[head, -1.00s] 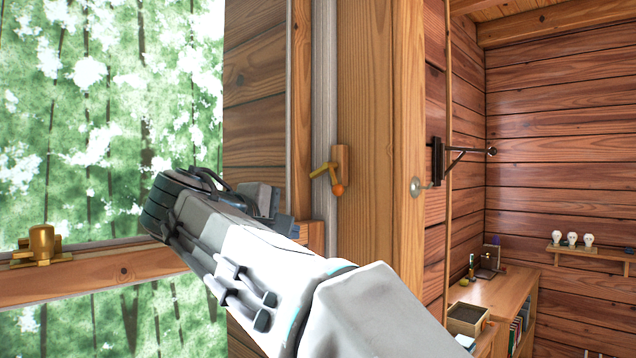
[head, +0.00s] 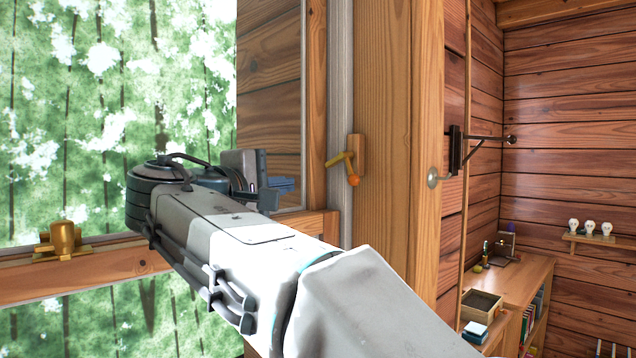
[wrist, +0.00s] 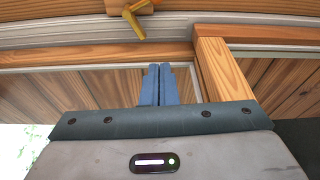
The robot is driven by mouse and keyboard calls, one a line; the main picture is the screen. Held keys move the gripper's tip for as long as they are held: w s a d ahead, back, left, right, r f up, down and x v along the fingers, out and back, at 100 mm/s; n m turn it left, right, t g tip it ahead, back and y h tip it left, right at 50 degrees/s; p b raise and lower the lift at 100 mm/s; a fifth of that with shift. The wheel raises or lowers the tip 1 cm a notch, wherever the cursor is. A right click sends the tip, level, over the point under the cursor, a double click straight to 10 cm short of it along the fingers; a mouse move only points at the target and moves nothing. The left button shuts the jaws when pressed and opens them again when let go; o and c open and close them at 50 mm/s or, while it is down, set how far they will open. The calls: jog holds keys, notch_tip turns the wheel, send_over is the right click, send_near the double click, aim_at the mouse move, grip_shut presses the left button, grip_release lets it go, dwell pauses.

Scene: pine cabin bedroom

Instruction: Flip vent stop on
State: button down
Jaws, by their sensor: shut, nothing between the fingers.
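A brass lever (head: 342,160) with an orange tip sits on a small wooden block (head: 359,146) on the window frame, and looks like the vent stop. It slants down to the left. It also shows at the top of the wrist view (wrist: 134,20), its orange tip not visible there. My gripper (head: 284,184) is left of the lever and a little lower, apart from it. Its blue fingers (wrist: 157,84) are together and empty in the wrist view, pointing towards the frame. A second brass fitting (head: 62,240) stands on the window's cross rail at the left.
The window's wooden cross rail (head: 110,268) runs behind my gripper. A wide wooden post (head: 384,200) stands right of the lever, with a round metal knob (head: 433,178) on its edge. A desk (head: 508,285) and a shelf with bulbs (head: 592,240) are farther back at right.

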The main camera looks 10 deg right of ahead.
jog(key=p+x, duration=0.2)
jog(key=x, duration=0.7)
jog(key=shift+d+r, duration=0.15)
jog(key=shift+d, duration=0.05)
jog(key=s+d, duration=0.2)
jog(key=d, duration=0.1)
jog(key=shift+p, duration=0.3)
jog(key=shift+s+d, duration=0.1)
jog(key=shift+d, duration=0.1)
